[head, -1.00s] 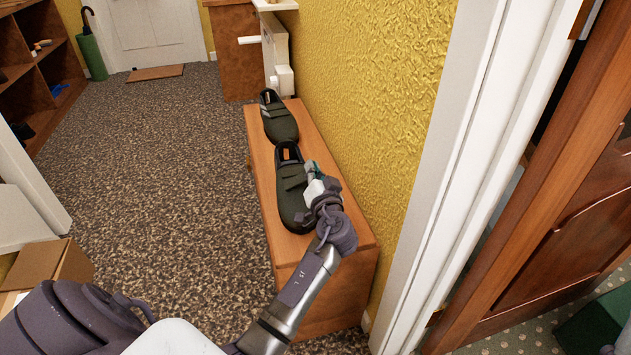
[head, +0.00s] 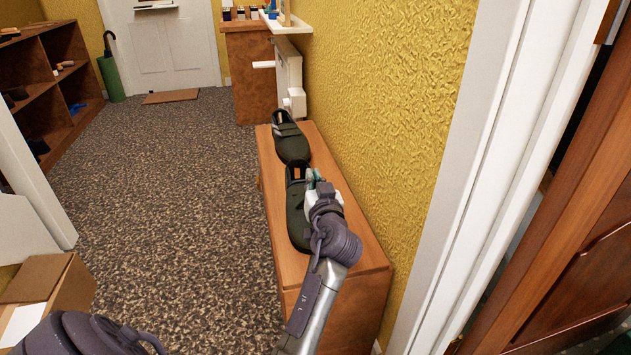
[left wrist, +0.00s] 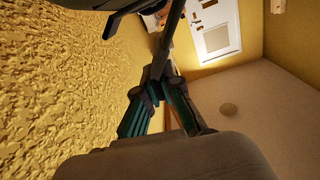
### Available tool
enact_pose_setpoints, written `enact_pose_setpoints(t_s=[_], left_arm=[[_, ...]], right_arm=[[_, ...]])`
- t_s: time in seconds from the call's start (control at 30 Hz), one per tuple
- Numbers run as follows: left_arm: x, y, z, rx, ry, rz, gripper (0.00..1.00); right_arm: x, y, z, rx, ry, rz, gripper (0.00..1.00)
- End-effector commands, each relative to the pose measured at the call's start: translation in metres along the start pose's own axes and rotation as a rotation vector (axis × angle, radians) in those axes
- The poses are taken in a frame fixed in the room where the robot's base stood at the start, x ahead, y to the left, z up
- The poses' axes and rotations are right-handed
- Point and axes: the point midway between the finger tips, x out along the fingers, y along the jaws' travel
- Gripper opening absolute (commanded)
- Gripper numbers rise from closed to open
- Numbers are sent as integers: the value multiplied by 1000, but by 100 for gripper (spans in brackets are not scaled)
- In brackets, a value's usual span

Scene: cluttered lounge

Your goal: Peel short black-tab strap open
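Two dark green shoes lie in line on a wooden bench (head: 345,262): a far shoe (head: 290,140) and a near shoe (head: 297,232). My left gripper (head: 312,177) is at the right side of the near shoe's opening and hides part of its upper. In the left wrist view the fingertips (left wrist: 158,72) meet on a thin dark strap (left wrist: 170,35), which runs up from them towards the dark shoe edge at the top. The black tab itself is hidden in the grip. My right gripper is not in view.
A yellow textured wall (head: 400,110) runs close along the bench's right side. A white radiator (head: 288,75) stands beyond the bench's far end. An open cardboard box (head: 75,290) is at the lower left. The speckled floor left of the bench is clear.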

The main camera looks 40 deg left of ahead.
Motion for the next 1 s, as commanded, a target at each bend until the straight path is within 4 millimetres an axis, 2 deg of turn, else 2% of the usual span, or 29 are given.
enact_pose_setpoints(t_s=[0.3,0.33,0.47,0.77,0.87,1.0], left_arm=[[0,0,1,1,-2,-1,0],[0,0,1,1,-2,-1,10],[0,0,1,1,-1,-1,31],[0,0,-1,1,0,-1,31],[0,-1,-8,-1,2,-1,31],[0,-4,-31,-5,3,-1,31]], right_arm=[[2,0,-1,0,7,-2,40],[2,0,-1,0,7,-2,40],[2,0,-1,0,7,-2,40],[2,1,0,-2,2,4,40],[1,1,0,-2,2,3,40],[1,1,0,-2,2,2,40]])
